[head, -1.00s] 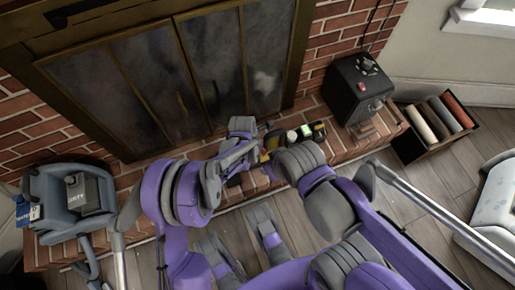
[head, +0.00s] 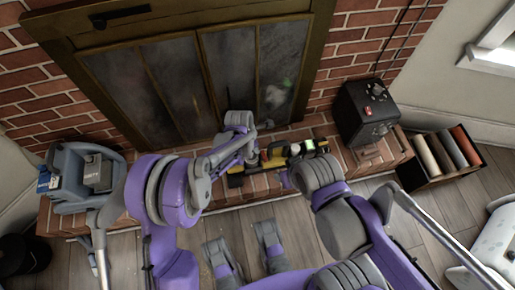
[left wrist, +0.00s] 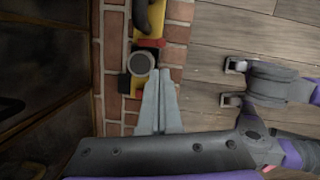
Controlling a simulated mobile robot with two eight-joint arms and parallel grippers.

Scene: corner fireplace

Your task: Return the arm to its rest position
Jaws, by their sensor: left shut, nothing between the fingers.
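My left arm, with purple and grey links, reaches forward over the brick hearth. My left gripper (head: 251,157) is over the hearth beside a yellow-and-black tool-like item (head: 238,178). In the left wrist view its two grey fingers (left wrist: 160,90) are together with nothing between them, their tips close to a round dark item (left wrist: 141,63) on the bricks. I cannot tell whether they touch it.
A brick hearth (head: 215,196) runs below the glass fireplace doors (head: 225,70). Several small items, one with a green top (head: 309,145), lie on it. A black box (head: 366,110) stands at right, near a crate of rolls (head: 440,160). A grey-blue container (head: 85,175) stands left. Wooden floor is in front.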

